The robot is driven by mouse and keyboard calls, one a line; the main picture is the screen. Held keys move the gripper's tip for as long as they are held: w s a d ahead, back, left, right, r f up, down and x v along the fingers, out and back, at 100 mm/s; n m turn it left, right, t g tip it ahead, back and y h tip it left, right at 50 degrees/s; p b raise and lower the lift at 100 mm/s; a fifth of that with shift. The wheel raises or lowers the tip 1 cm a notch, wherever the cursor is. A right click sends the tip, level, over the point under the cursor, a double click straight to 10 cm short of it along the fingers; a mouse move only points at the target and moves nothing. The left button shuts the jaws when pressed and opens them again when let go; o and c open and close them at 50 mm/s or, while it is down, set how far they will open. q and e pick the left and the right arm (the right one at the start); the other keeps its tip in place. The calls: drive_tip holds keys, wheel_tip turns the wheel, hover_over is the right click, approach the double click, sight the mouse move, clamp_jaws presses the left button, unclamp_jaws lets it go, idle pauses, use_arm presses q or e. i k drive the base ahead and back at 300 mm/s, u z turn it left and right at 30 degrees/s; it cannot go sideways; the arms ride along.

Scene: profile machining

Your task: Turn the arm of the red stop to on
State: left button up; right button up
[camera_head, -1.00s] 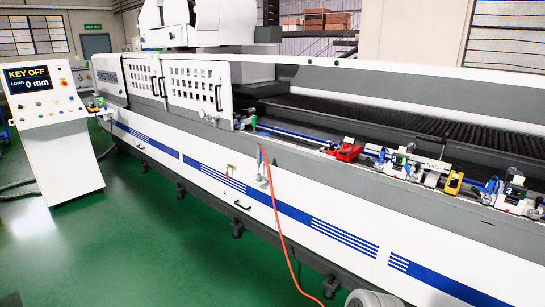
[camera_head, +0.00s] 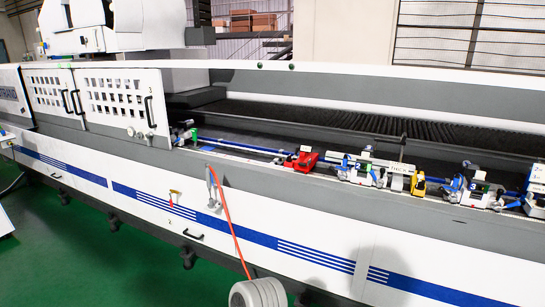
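The red stop (camera_head: 302,160) sits on the machine's bed rail, right of the middle in the head view. It is a small red block at the right end of a blue bar. Its arm is too small to make out, so I cannot tell whether it is on or off. Neither of my grippers shows in the view.
The long white machine (camera_head: 330,225) with blue stripes spans the view. Clamps (camera_head: 355,168) and a yellow block (camera_head: 418,185) stand right of the red stop. An orange hose (camera_head: 228,215) hangs from the front. Green floor (camera_head: 90,260) is free at lower left.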

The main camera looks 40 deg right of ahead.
sight(308, 161)
drive_tip(key=z, duration=0.3)
drive_tip(key=i, duration=1.65)
drive_tip(key=z, duration=0.95)
